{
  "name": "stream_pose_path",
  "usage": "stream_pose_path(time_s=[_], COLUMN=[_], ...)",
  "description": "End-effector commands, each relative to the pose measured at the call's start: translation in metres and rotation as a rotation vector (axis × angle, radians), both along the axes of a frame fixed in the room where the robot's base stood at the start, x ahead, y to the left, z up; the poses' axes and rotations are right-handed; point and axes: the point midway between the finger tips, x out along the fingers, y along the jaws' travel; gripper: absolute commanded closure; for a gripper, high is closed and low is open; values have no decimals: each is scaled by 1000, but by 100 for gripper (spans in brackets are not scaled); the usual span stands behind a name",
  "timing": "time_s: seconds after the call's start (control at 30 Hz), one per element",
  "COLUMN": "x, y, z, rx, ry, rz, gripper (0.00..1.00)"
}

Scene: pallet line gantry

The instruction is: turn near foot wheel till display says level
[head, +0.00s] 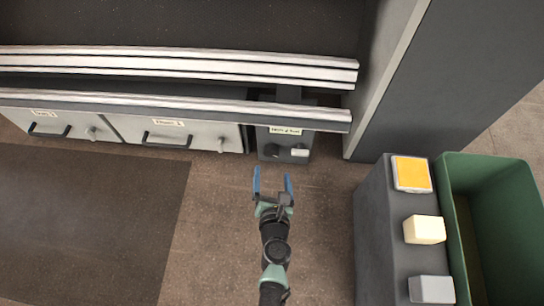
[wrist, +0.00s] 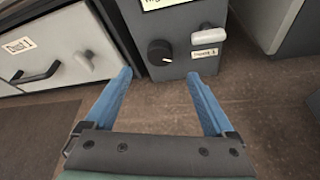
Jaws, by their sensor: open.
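My gripper (head: 273,174) is open, its two blue fingers spread and nothing between them. In the wrist view my gripper (wrist: 159,75) points at a grey box with a round black knob (wrist: 160,52) on its face. The fingertips are below the knob and apart from it. The knob also shows in the head view (head: 271,150). Right of it is a pale handle (head: 299,153), seen in the wrist view too (wrist: 208,34). I cannot tell whether either part is the near foot wheel. I can make out no display reading level.
Pale drawers (head: 163,133) with black handles stand left of the grey box, under metal rails (head: 180,66). A grey pedestal (head: 378,240) with a yellow-topped block (head: 411,173) and two other blocks stands at right, beside a green bin (head: 500,165). The floor around my gripper is clear.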

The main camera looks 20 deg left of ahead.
Motion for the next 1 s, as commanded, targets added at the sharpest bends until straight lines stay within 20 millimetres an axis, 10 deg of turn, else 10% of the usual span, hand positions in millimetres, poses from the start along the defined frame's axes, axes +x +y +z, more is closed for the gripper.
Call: stream_pose_path(time_s=[0.43, 0.9, 1.0], x=[66, 76, 76], y=[29, 34, 34], z=[-30, -32, -32], rx=[1, -1, -1], ry=[-2, -2, -2], rz=[-1, 0, 0], gripper=[11, 11, 27])
